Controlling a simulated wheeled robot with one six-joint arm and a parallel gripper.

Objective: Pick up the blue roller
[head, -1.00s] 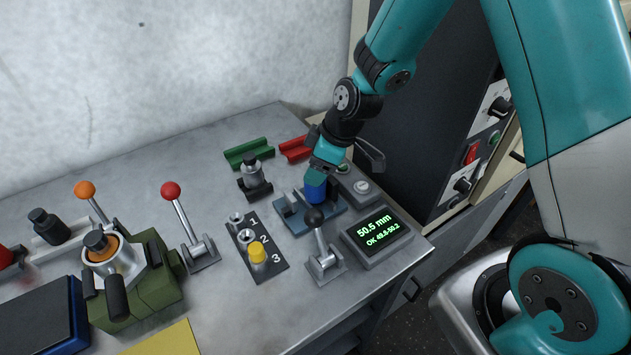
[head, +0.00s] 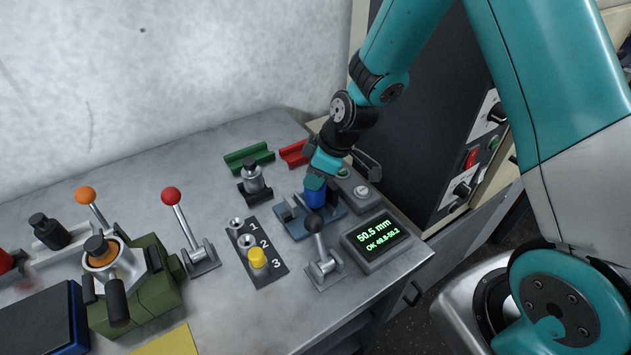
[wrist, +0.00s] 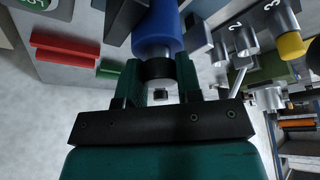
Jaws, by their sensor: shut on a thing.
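The blue roller (head: 315,192) is upright at the blue-grey fixture (head: 291,214) on the bench, left of the display. My gripper (head: 315,178) is above it, shut on its upper end. In the wrist view the blue roller (wrist: 157,30) runs away from my gripper (wrist: 158,82), with its black and silver end between the two fingers. I cannot tell whether the roller's lower end still touches the fixture.
A display (head: 377,240) reads 50.5 mm, OK 49.8-50.2. A black-knobbed lever (head: 316,235) stands just in front of the roller. Green (head: 249,156) and red (head: 294,153) V-shaped cradles lie behind. A numbered plate (head: 268,267) with a yellow piece is to the left.

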